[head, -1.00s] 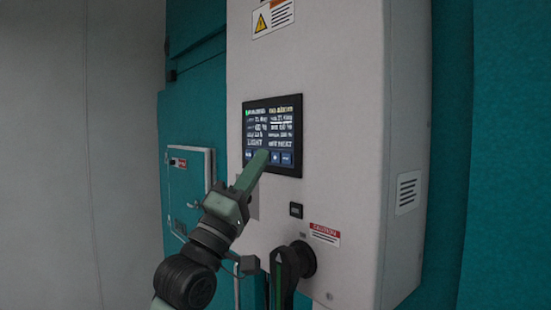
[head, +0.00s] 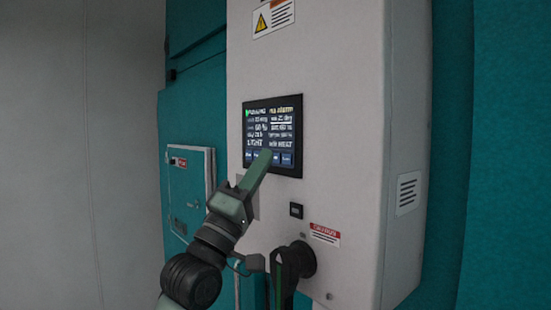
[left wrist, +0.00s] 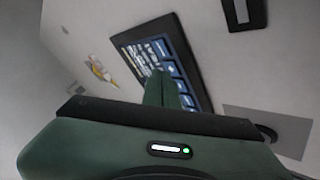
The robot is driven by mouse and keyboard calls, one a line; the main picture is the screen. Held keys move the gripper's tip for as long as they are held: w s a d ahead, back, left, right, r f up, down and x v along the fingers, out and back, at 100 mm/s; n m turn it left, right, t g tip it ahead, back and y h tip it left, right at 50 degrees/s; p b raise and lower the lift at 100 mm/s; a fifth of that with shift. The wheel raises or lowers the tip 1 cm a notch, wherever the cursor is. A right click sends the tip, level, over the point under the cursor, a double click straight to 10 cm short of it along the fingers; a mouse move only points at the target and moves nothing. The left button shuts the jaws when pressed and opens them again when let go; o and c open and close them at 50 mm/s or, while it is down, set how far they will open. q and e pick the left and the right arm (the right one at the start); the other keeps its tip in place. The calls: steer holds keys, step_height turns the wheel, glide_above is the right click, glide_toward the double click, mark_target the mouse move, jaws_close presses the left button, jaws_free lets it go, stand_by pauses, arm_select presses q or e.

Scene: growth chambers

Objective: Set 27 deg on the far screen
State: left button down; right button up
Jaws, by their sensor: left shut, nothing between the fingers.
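The screen (head: 272,128) is a dark panel with lit text and a row of blue buttons along its bottom, set in the front of a white cabinet. Its small digits are too blurred to read surely. My right gripper is not in view.
The white cabinet (head: 345,140) stands against teal walls. Below the screen are a small black button (head: 296,210), a caution label (head: 325,234) and a dark rotary handle (head: 290,262).

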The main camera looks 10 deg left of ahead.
arm_select(q)
steer(key=shift+w+d, duration=0.2)
steer(key=shift+w, duration=0.05)
stand_by(0.6)
steer(key=shift+s+a, duration=0.4)
steer(key=shift+s, duration=0.2)
steer(key=s+a, duration=0.1)
steer(key=s, duration=0.1)
steer(key=s+a, duration=0.2)
stand_by(0.3)
stand_by(2.3)
